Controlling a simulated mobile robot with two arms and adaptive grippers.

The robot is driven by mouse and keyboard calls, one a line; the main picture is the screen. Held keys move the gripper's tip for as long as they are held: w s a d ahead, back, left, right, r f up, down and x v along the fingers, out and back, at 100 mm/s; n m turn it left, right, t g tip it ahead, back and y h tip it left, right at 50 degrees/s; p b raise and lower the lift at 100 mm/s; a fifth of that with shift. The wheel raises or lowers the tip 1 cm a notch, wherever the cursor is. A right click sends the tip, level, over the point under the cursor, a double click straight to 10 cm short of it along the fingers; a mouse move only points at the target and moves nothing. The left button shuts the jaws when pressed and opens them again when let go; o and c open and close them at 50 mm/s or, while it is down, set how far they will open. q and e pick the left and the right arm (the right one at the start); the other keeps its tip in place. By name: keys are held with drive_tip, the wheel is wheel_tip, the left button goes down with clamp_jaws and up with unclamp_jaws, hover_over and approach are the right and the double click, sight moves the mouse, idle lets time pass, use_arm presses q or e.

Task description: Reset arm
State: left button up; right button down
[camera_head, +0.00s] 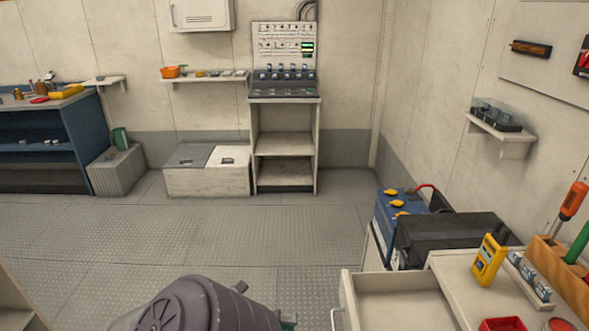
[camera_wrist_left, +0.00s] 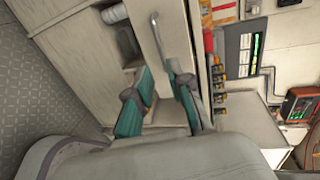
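My left arm, a dark grey-purple link, comes in at the bottom of the head view. A sliver of teal finger of my left gripper (camera_head: 288,318) shows at the bottom edge. In the left wrist view the left gripper (camera_wrist_left: 158,72) has its two teal fingers apart, with nothing seen held between them. A metal drawer handle (camera_wrist_left: 168,40) lies just beyond the fingertips, near the right-hand finger; whether they touch cannot be told. My right gripper is in neither view.
An open drawer (camera_head: 395,300) with a handle (camera_head: 336,318) stands right of my left gripper. The worktop beside it holds a yellow meter (camera_head: 490,260), a red tray (camera_head: 502,324) and a wooden tool rack (camera_head: 556,272). A black case (camera_head: 440,232) stands behind. The floor (camera_head: 200,232) ahead is clear.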

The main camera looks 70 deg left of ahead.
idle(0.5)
use_arm(q)
drive_tip(key=s+d+f+n+g+y, duration=0.15)
drive_tip(key=f+n+y, duration=0.4)
drive_tip(key=f, duration=0.75)
drive_tip(key=d+f+n+g+y, duration=0.2)
drive_tip(key=f+n, duration=0.7)
drive_tip(key=f, duration=0.3)
drive_tip(key=s+d+f+n+g+h, duration=0.1)
drive_tip(key=s+d+f+n+g, duration=0.1)
drive_tip(key=s+d+f+g, duration=0.3)
drive_tip(key=s+d+f+n+g, duration=0.3)
drive_tip(key=s+d+f+g, duration=0.2)
drive_tip(key=d+f, duration=0.8)
drive_tip(key=shift+s+d+f+h, duration=0.25)
drive_tip(key=shift+s+f+h, duration=0.15)
drive_tip(key=shift+s, duration=0.6)
drive_tip(key=shift+s+n, duration=0.1)
drive_tip(key=shift+n, duration=0.15)
